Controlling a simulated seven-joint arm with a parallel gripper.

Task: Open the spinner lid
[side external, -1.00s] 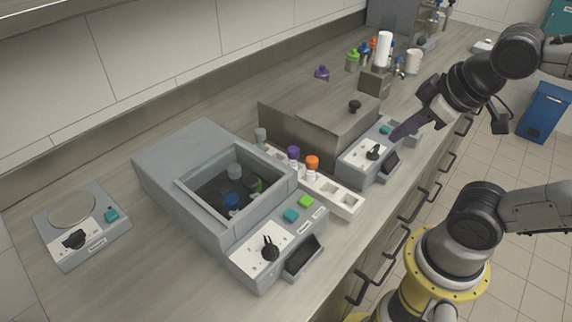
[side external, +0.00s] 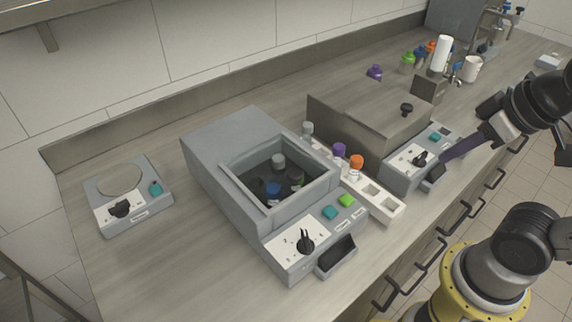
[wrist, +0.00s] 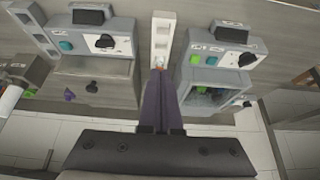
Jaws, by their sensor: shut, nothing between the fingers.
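The spinner (side external: 225,145) is a grey box at the middle of the side view, with a square framed opening and several capped cups down inside it. I cannot tell whether a clear lid covers the opening. Its front panel carries a black knob (side external: 305,244), a teal button (side external: 330,212) and a green button (side external: 346,200). The spinner also shows in the wrist view (wrist: 193,104), right of my fingers. My gripper (side external: 444,157), with purple fingers, is shut and empty, beside the right-hand device and apart from the spinner. It also shows in the wrist view (wrist: 160,75).
A white rack (side external: 376,202) with capped cups stands between the spinner and a metal box (side external: 350,125) with a control panel (side external: 410,160). A small round-plate device (side external: 120,180) is at left. Bottles (side external: 407,63) stand at the back. Bare counter lies left of the spinner.

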